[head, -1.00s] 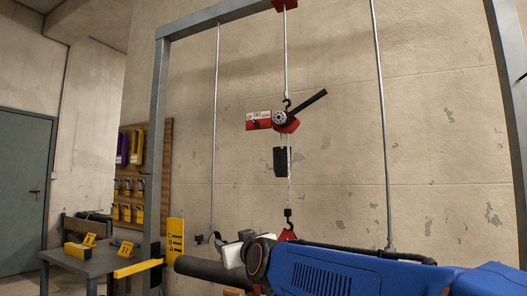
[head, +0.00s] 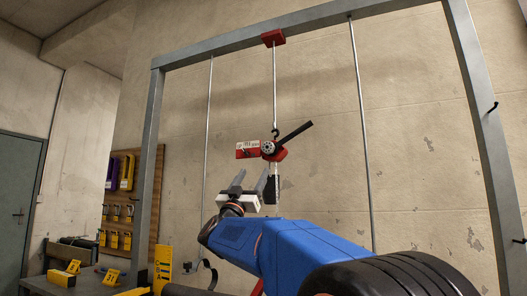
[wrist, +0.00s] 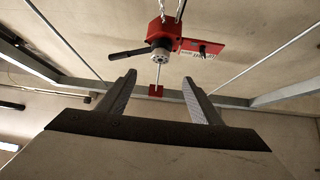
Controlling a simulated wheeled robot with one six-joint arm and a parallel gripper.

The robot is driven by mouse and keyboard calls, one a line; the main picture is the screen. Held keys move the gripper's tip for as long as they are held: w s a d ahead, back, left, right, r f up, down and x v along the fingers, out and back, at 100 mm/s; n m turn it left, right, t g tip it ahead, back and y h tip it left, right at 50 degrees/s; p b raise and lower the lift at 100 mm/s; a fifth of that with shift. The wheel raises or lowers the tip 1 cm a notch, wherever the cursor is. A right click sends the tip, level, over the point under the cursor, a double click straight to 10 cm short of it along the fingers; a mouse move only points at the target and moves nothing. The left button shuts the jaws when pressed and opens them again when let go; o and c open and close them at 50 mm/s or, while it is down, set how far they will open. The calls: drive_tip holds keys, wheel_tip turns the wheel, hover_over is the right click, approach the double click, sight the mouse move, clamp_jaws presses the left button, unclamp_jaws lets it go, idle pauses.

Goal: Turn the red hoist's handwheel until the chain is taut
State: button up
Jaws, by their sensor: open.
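The red hoist (head: 279,155) hangs by its top hook from a rod under the steel frame. Its round, dark-rimmed handwheel (head: 268,147) faces me, and a black lever (head: 295,136) slopes up to the right. In the wrist view the handwheel (wrist: 160,47) is ahead of and above the fingertips. My gripper (head: 251,176) is open and empty, below the hoist and apart from it; its spread fingers also show in the wrist view (wrist: 159,77). A short stretch of chain (wrist: 181,10) shows there. My arm hides the lower chain in the head view, so I cannot tell its tension.
Steel rods (head: 360,130) hang left and right of the hoist inside the grey frame (head: 151,125). A red bracket (head: 273,38) holds the hoist's rod. A bench (head: 75,283) with yellow items and a tool board stand at left.

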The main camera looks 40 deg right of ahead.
sight(267, 149)
drive_tip(key=x, duration=1.6)
drive_tip(key=shift+w+d+r, duration=0.1)
drive_tip(key=shift+w+d, duration=0.05)
drive_tip(key=c, duration=1.1)
